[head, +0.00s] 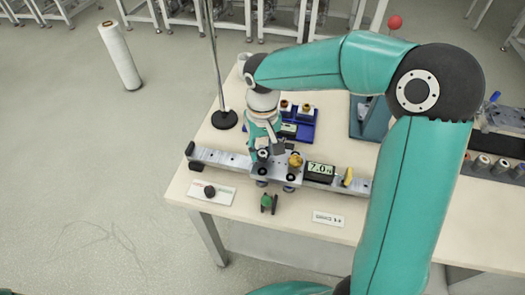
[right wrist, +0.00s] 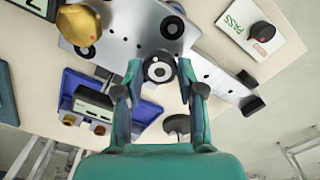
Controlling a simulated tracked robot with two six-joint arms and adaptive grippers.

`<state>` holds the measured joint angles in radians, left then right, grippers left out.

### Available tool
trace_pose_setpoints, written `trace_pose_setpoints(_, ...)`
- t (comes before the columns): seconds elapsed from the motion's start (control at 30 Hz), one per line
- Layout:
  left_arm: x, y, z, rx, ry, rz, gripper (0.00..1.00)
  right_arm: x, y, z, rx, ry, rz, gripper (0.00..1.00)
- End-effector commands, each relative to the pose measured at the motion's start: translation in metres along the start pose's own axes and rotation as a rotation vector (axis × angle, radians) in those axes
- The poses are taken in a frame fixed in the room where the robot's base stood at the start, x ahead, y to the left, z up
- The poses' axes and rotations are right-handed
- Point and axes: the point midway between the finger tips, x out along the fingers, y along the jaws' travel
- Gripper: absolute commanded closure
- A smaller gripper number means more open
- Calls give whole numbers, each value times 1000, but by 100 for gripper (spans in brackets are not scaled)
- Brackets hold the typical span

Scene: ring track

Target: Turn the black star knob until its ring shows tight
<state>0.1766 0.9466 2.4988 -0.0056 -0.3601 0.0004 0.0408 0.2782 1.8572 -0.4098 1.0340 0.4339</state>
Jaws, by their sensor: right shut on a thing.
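The black star knob (right wrist: 159,69) shows in the right wrist view as a dark round piece with a pale ring around a dark centre. It sits on a grey metal carriage plate (right wrist: 118,42). My right gripper (right wrist: 159,74) is shut on the knob, one finger on each side. In the head view the right gripper (head: 263,149) reaches down onto the carriage plate (head: 284,175) on the rail (head: 222,158), and mostly hides the knob. I cannot read from the ring whether it shows tight. My left gripper is not in view.
A brass knob (head: 295,160) and a display reading about 7.0 (head: 320,170) stand right of the gripper. A card with a black dial (head: 209,191), a green clip-like part (head: 268,203) and a label (head: 328,218) lie in front. A blue holder (head: 300,127) stands behind.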

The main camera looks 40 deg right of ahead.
Motion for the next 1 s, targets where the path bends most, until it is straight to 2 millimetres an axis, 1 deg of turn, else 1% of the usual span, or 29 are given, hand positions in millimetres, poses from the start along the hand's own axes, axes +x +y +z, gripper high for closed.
trace_pose_setpoints(0.03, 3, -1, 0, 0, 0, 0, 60, -3, 1, -4, 45, 17, -1, 96)
trace_pose_setpoints(0.6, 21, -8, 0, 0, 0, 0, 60, -4, 1, -4, 572, 16, -7, 97)
trace_pose_setpoints(0.8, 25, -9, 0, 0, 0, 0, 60, -4, 1, -3, 709, 15, -8, 97)
trace_pose_setpoints(1.0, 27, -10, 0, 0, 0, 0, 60, -5, 0, -4, 794, 16, -9, 97)
